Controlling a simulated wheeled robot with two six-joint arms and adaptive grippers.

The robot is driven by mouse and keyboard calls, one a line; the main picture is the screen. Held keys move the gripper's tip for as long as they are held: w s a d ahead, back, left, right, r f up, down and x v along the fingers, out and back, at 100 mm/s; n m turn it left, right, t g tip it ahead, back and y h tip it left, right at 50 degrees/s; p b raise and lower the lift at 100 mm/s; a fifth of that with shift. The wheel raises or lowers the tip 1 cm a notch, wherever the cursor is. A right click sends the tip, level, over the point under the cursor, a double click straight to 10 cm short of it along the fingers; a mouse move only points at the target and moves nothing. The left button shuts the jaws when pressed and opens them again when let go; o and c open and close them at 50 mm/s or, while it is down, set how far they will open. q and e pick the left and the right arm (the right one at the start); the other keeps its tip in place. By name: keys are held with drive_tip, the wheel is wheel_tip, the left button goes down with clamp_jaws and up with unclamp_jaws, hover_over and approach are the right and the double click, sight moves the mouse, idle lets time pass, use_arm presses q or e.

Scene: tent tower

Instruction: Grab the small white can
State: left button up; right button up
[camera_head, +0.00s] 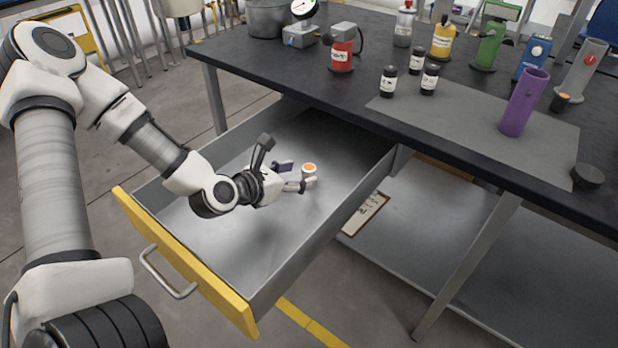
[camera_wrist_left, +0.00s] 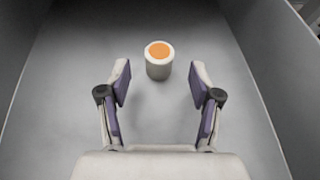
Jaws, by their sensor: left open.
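The small white can (camera_head: 309,171) with an orange top stands upright in the open drawer (camera_head: 232,245). It also shows in the left wrist view (camera_wrist_left: 159,66), just beyond the fingertips and centred between them. My left gripper (camera_head: 296,175) is inside the drawer, close to the can. In the left wrist view the left gripper (camera_wrist_left: 160,83) has its fingers spread wide with nothing between them. My right gripper is not in view.
The drawer has grey side walls and a yellow front (camera_head: 185,262) with a handle. The black worktop (camera_head: 260,59) overhangs its back. A red cylinder (camera_head: 342,54), small dark bottles (camera_head: 389,81) and a purple cylinder (camera_head: 523,103) stand on the worktop. A clipboard (camera_head: 366,213) lies below, right of the drawer.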

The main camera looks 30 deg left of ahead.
sight(304, 172)
use_arm(q)
drive_tip(key=x, duration=0.2)
drive_tip(key=shift+w+f+b, duration=0.3)
drive_tip(key=shift+w+b, duration=0.05)
drive_tip(key=shift+b, duration=0.05)
drive_tip(key=shift+w+d, duration=0.1)
drive_tip(key=shift+w, duration=0.2)
drive_tip(key=shift+c, duration=1.3)
drive_tip(key=c, duration=0.8)
drive_tip(key=shift+o, duration=0.2)
drive_tip(key=shift+r, duration=0.15)
